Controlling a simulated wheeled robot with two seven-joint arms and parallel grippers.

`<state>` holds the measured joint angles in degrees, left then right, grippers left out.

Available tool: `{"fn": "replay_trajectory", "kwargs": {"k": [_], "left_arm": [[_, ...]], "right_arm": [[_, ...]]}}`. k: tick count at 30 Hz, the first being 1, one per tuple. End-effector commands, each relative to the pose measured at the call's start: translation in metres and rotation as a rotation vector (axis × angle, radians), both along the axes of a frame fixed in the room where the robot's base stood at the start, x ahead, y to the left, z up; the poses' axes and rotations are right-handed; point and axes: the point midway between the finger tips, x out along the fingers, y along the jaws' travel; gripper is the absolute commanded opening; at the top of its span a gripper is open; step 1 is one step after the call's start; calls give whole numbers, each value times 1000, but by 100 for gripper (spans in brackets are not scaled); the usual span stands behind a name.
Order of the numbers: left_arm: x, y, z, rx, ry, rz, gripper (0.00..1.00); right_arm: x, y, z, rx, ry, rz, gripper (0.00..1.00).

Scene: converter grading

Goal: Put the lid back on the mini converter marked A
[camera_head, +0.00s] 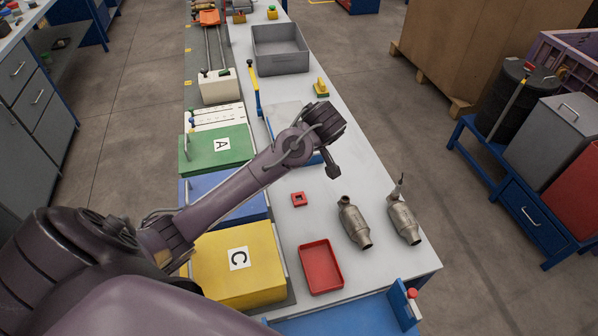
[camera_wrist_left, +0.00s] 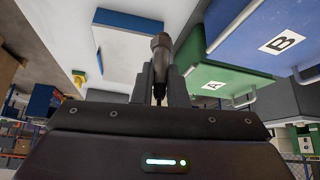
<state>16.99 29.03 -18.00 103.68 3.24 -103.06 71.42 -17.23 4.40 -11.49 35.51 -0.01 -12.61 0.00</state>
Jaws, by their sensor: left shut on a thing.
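A green box marked A (camera_head: 225,160) stands on the left side of the bench with a flat green top; it also shows in the left wrist view (camera_wrist_left: 208,72). I cannot tell whether its top is a loose lid. My left gripper (camera_head: 333,172) is over the bench, to the right of box A. In the left wrist view the fingers (camera_wrist_left: 160,88) are shut on a grey-brown metal part (camera_wrist_left: 161,48), rounded with a narrow neck, like a small converter. Two metal converters (camera_head: 353,222) (camera_head: 403,220) lie on the bench to the right. My right gripper is out of view.
A blue box (camera_head: 238,211), marked B in the left wrist view (camera_wrist_left: 270,25), and a yellow box C (camera_head: 255,280) stand in line with A. A red tray (camera_head: 320,266), red block (camera_head: 298,199), blue-edged white slab (camera_head: 285,115) and grey bin (camera_head: 280,49) occupy the bench.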

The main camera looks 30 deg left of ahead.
Motion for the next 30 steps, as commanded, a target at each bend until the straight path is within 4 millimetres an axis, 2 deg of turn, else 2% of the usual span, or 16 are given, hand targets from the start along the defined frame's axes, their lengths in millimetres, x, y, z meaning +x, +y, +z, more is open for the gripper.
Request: {"fn": "replay_trajectory", "kwargs": {"k": [3,7,12,21,26,30], "left_arm": [[1,-1,23,-1,-4,0,0],[1,0,39,-1,-3,-1,0],[0,-1,47,0,-1,-1,0],[0,0,48,0,-1,-1,0],[-3,-7,47,1,0,-26,0],[-17,-33,46,8,2,-119,0]], "right_arm": [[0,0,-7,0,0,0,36],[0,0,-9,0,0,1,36],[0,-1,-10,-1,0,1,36],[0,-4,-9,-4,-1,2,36],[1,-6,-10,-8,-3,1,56],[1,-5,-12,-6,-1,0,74]]}}
